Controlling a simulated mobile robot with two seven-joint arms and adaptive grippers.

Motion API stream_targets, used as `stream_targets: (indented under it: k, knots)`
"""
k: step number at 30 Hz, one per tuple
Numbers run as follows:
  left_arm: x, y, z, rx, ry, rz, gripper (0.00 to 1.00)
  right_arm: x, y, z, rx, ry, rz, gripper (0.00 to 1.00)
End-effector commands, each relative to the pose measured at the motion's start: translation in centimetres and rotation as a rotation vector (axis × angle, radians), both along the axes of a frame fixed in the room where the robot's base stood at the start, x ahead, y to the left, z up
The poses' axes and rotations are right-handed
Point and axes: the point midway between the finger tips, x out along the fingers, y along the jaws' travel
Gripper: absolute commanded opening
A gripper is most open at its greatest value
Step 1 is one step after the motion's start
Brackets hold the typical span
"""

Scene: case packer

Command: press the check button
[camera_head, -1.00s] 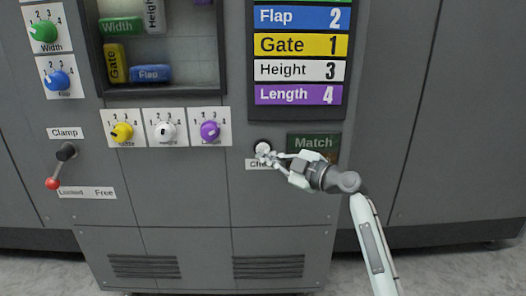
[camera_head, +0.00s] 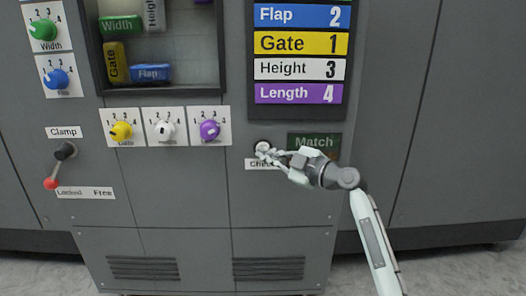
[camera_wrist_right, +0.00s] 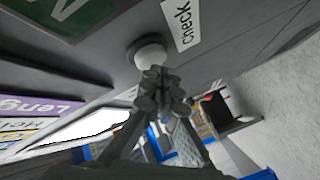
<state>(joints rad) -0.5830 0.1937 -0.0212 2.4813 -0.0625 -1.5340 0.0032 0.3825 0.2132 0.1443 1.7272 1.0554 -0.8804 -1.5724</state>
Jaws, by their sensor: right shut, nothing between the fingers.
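The check button (camera_head: 262,146) is a round white button in a dark ring on the grey machine front, above a white label that starts "Che" (camera_head: 254,164). In the right wrist view the button (camera_wrist_right: 150,53) stands out from the panel beside its "check" label (camera_wrist_right: 181,22). My right gripper (camera_head: 268,153) is shut and empty, its fingertips at the button's lower right edge. In the right wrist view the fingertips (camera_wrist_right: 156,75) overlap the button's edge; I cannot tell whether they touch it. My left gripper is not in view.
A dark green "Match" panel (camera_head: 314,143) is just right of the button. Yellow (camera_head: 121,131), white (camera_head: 166,130) and purple (camera_head: 209,130) knobs sit to the left. A red-tipped clamp lever (camera_head: 60,167) juts out farther left.

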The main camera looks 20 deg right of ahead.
Motion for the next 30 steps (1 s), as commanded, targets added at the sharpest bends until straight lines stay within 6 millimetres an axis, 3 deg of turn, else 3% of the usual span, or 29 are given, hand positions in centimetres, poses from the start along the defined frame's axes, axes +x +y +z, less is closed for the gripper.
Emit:
stream_targets:
  k: [30]
  knots:
    - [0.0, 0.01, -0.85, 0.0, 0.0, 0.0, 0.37, 0.79, -0.23, -0.04, 0.0, 0.0, 0.0, 0.0]
